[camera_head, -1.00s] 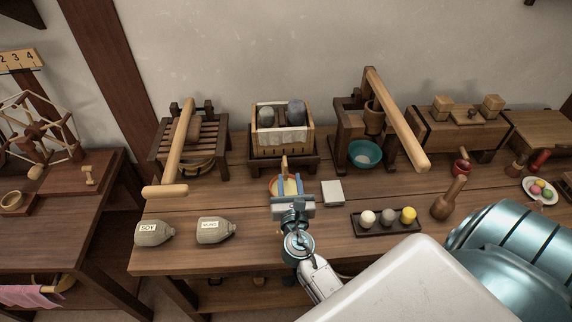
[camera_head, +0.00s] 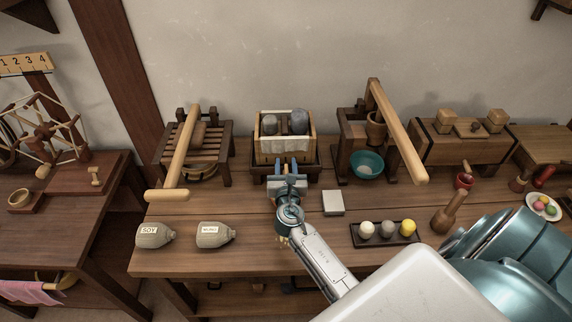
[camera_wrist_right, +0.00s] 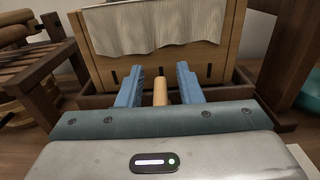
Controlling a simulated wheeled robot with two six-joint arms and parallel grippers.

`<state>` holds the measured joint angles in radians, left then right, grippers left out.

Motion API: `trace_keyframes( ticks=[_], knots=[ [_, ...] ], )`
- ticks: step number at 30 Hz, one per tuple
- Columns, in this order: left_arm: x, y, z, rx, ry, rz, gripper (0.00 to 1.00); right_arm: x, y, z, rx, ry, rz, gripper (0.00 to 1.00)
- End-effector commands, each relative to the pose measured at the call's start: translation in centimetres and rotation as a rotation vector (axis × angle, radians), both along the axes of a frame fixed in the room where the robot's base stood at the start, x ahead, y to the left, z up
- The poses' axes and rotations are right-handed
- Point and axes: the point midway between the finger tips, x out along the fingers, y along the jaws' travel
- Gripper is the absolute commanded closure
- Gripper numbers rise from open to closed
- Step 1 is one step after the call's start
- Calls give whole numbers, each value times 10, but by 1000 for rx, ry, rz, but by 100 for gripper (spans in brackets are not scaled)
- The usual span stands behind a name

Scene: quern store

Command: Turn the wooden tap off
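The wooden tap (camera_wrist_right: 160,92) is a light round peg low on the front of a wooden press box (camera_wrist_right: 150,64). In the wrist view it lies between the two blue fingers of my right gripper (camera_wrist_right: 158,90), with a gap on each side. The gripper is open and looks not to touch the tap. In the head view my right gripper (camera_head: 287,167) is in front of the box (camera_head: 266,143) and hides the tap. The tap's handle position cannot be told. My left gripper is out of view.
Beside the gripper lie a pale square block (camera_head: 333,202) and a dark tray (camera_head: 375,242) with three balls. Two grey bottles (camera_head: 155,235) (camera_head: 215,235) lie front left. A slatted stand (camera_head: 222,150) and a lever press with a teal bowl (camera_head: 367,170) flank the box.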

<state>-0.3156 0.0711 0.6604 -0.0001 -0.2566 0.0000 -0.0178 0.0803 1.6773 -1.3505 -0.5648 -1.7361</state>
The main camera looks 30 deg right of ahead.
Motion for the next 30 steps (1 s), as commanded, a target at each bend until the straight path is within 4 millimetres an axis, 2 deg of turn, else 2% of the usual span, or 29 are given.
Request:
trace_keyframes(
  ticks=[8, 13, 14, 23, 30],
  knots=[
    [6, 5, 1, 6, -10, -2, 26, 1, -1, 0, 1, 1, 0, 67],
    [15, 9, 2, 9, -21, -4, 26, 1, -1, 0, 0, 0, 0, 99],
    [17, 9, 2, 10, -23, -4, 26, 1, -1, 0, 0, 0, 0, 100],
    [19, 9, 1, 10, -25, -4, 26, 1, -1, -1, 1, 0, -19, 100],
    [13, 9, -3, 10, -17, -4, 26, 1, -2, -1, 4, -1, -126, 100]
  ],
)
